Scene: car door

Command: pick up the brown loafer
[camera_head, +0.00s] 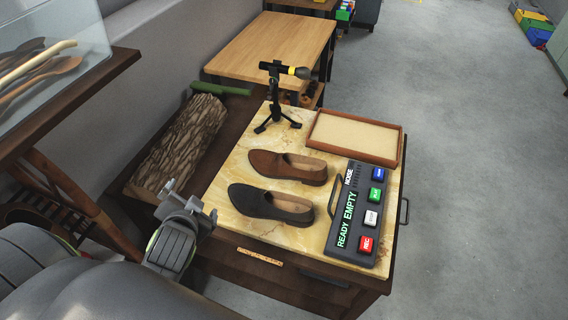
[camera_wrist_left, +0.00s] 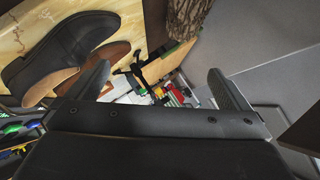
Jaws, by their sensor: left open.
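The brown loafer (camera_head: 287,166) lies on the marble-patterned top of a small cabinet, toe to the left. In the left wrist view the brown loafer (camera_wrist_left: 78,76) shows partly behind the black loafer (camera_wrist_left: 62,48). The black loafer (camera_head: 270,204) lies in front of the brown one, apart from it. My left gripper (camera_head: 190,199) is left of the black loafer, near the cabinet's front left edge. It is open and empty, its two fingers spread wide in the left wrist view (camera_wrist_left: 160,85). My right gripper is not in view.
A recorder panel (camera_head: 358,217) with several buttons lies right of the shoes. A microphone on a tripod (camera_head: 277,98) and a shallow wooden tray (camera_head: 353,138) stand behind them. A log (camera_head: 182,142) lies at the left. A wooden table (camera_head: 275,48) stands farther back.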

